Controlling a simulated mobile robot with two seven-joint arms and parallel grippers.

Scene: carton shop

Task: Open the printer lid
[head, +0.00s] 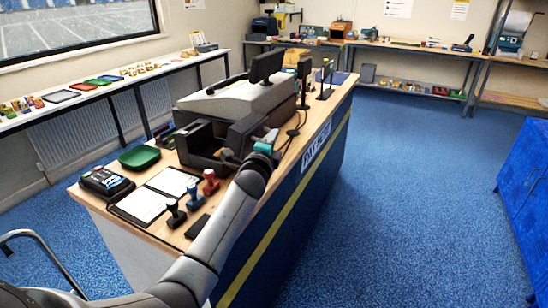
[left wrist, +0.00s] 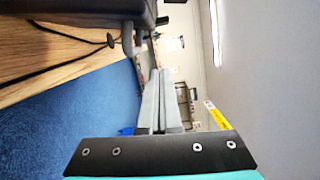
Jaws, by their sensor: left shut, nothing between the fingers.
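A dark boxy machine (head: 200,143) stands on the counter, beside a larger light grey machine (head: 235,100); I cannot tell for sure which is the printer. My left arm reaches over the counter's front edge, and my left gripper (head: 268,137) is at the right side of the dark machine, partly hidden by its own wrist. In the left wrist view my left gripper (left wrist: 160,72) is shut and empty. A dark machine edge (left wrist: 80,12) with a grey handle-like part (left wrist: 128,40) lies to its upper left, apart from the fingers. My right gripper is out of view.
The wooden counter (head: 150,225) also holds a card terminal (head: 106,183), a green tray (head: 139,157), white papers (head: 145,203), several stamps (head: 193,197) and a black screen (head: 266,66). Blue floor (head: 400,190) is open to the right, with a blue cabinet (head: 528,180) at its edge.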

